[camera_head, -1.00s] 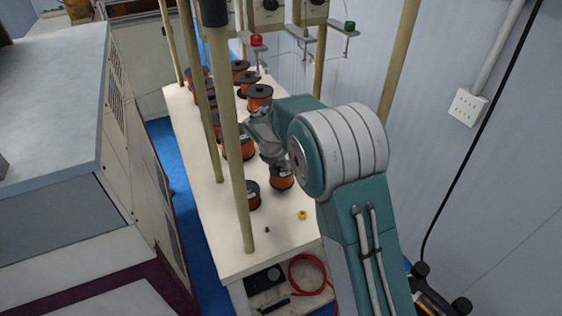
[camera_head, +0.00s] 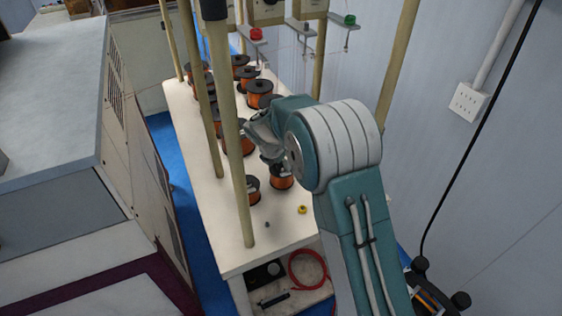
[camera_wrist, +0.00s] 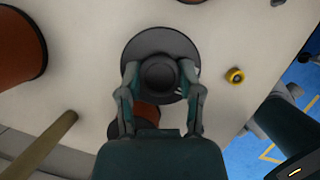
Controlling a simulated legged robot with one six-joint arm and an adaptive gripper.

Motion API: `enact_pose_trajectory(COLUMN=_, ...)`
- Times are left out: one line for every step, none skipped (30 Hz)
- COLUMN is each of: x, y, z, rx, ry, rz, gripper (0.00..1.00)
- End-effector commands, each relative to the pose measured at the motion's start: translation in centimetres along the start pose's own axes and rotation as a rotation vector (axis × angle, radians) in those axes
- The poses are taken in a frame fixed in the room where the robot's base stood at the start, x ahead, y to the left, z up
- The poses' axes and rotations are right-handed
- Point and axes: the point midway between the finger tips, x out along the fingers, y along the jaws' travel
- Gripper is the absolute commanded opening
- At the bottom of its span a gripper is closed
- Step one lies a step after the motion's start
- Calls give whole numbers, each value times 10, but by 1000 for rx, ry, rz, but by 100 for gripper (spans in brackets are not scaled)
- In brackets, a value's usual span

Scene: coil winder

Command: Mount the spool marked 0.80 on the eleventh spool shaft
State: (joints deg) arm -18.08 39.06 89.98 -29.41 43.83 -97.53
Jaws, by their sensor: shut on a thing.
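In the wrist view my gripper (camera_wrist: 159,72) has its two fingers on either side of a dark round hub on a spool (camera_wrist: 158,45) and is shut on it. The spool's dark flange faces the camera. No 0.80 marking is readable. In the head view my gripper (camera_head: 262,138) is over the white table, partly hidden by my arm. An orange spool with black flanges (camera_head: 282,180) shows just below it; I cannot tell whether this is the gripped one. Several similar spools stand further back, including one at the back (camera_head: 259,100). The eleventh shaft cannot be identified.
A small yellow ring (camera_head: 302,210) and a small grey piece (camera_head: 267,224) lie on the white table (camera_head: 220,235). A grey cabinet (camera_head: 60,90) stands left; the wall is right.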

Motion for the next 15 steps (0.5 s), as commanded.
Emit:
enact_pose_trajectory(x=0, y=0, z=0, rx=0, ry=-1, rz=2, gripper=0)
enact_pose_trajectory(x=1, y=0, z=0, rx=0, ry=-1, rz=2, gripper=0)
enact_pose_trajectory(x=2, y=0, z=-1, rx=1, ry=-1, rz=2, gripper=0)
enact_pose_trajectory(x=3, y=0, z=-1, rx=1, ry=-1, rz=2, gripper=0)
enact_pose_trajectory(x=4, y=0, z=-1, rx=1, ry=-1, rz=2, gripper=0)
enact_pose_trajectory(x=4, y=0, z=-2, rx=1, ry=-1, rz=2, gripper=0)
enact_pose_trajectory(x=5, y=1, z=-2, rx=1, ry=-1, rz=2, gripper=0)
enact_pose_trajectory(x=6, y=1, z=-2, rx=1, ry=-1, rz=2, gripper=0)
enact_pose_trajectory(x=6, y=1, z=-2, rx=1, ry=-1, rz=2, gripper=0)
enact_pose_trajectory(x=7, y=1, z=-3, rx=1, ry=-2, rz=2, gripper=0)
enact_pose_trajectory(x=8, y=1, z=-3, rx=1, ry=-2, rz=2, gripper=0)
enact_pose_trajectory(x=9, y=1, z=-3, rx=0, ry=-2, rz=2, gripper=0)
enact_pose_trajectory(x=9, y=1, z=-3, rx=0, ry=-2, rz=2, gripper=0)
enact_pose_trajectory(x=10, y=1, z=-4, rx=0, ry=-2, rz=2, gripper=0)
enact_pose_trajectory(x=11, y=0, z=-4, rx=0, ry=-2, rz=2, gripper=0)
